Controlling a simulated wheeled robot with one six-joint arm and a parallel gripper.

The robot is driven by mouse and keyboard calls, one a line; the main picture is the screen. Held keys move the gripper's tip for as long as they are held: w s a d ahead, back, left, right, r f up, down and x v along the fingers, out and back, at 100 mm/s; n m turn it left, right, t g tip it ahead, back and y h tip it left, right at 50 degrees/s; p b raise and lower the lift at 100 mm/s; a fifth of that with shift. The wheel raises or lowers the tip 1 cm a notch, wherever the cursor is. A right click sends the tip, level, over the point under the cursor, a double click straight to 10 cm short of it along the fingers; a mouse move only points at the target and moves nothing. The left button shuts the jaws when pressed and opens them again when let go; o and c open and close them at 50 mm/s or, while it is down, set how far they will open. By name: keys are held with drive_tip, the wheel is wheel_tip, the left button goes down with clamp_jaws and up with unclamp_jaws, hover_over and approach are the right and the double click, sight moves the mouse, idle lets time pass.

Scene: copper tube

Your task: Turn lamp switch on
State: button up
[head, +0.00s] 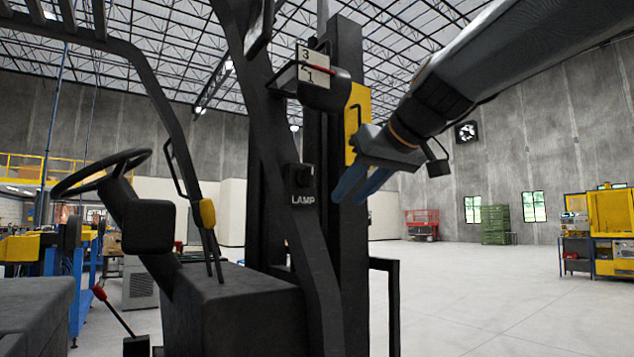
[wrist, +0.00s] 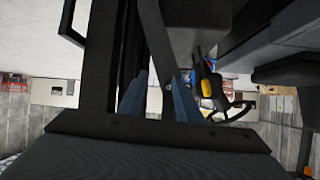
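The lamp switch (head: 301,177) is a small black knob on the forklift's dark front pillar (head: 290,130), above a white "LAMP" label (head: 303,199). My gripper (head: 348,200) has two blue fingers and is to the right of the switch in the head view, apart from it. The fingers are spread with a gap between them and nothing held. In the wrist view, my gripper (wrist: 160,76) shows both blue fingers, with a dark pillar (wrist: 156,35) seen behind the gap. I cannot make out the switch in the wrist view.
The dark mast (head: 345,245) stands right of the pillar. The steering wheel (head: 100,172) and a red-knobbed lever (head: 100,293) are at left. Open floor (head: 500,290) lies at right.

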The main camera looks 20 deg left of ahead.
drive_tip(key=n+y, duration=0.2)
approach(312, 172)
drive_tip(key=a, duration=0.1)
drive_tip(key=p+x, duration=0.1)
drive_tip(key=x, duration=0.7)
drive_tip(key=shift+w+d+f, duration=0.15)
drive_tip(key=shift+w+f, duration=0.1)
drive_tip(key=shift+d, duration=0.1)
clamp_jaws()
